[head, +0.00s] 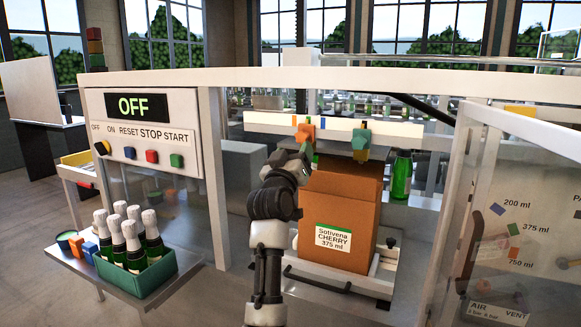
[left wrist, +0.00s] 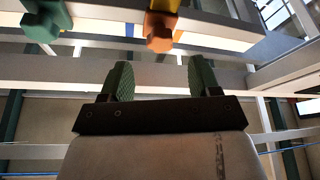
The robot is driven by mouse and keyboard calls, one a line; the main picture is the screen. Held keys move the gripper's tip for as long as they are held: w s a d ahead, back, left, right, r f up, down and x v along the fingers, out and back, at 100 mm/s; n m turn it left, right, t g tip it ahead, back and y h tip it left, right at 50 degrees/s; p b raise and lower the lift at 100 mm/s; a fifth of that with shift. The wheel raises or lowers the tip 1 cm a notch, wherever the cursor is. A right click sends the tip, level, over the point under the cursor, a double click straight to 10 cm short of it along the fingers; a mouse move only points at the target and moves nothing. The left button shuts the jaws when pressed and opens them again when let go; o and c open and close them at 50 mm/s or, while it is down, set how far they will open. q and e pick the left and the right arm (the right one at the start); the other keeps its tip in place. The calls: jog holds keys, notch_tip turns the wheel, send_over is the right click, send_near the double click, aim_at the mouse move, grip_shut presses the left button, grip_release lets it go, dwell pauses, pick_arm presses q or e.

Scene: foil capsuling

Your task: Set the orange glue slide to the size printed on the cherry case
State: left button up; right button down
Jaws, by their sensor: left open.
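The orange glue slide (head: 304,133) sits on a pale rail (head: 270,122), left of a teal slide (head: 360,141). The cherry case (head: 338,200) is an open cardboard box below the rail; its label reads "Sotivena CHERRY 375 ml". My left gripper (head: 308,154) is just below the orange slide, in front of the case's upper left edge. In the left wrist view, the green fingers of my left gripper (left wrist: 160,80) are apart and empty. The orange slide (left wrist: 161,30) is beyond them, apart from them, and the teal slide (left wrist: 46,20) is at upper left. My right gripper is not seen.
A panel (head: 140,130) at left shows OFF above several coloured controls. A green crate of bottles (head: 150,277) stands on a side shelf. A clear door (head: 495,235) at right carries coloured marks for 200, 375 and 750 ml. A green bottle (head: 401,178) stands right of the case.

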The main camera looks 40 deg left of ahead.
pick_arm(q)
jog(key=shift+v, duration=1.6)
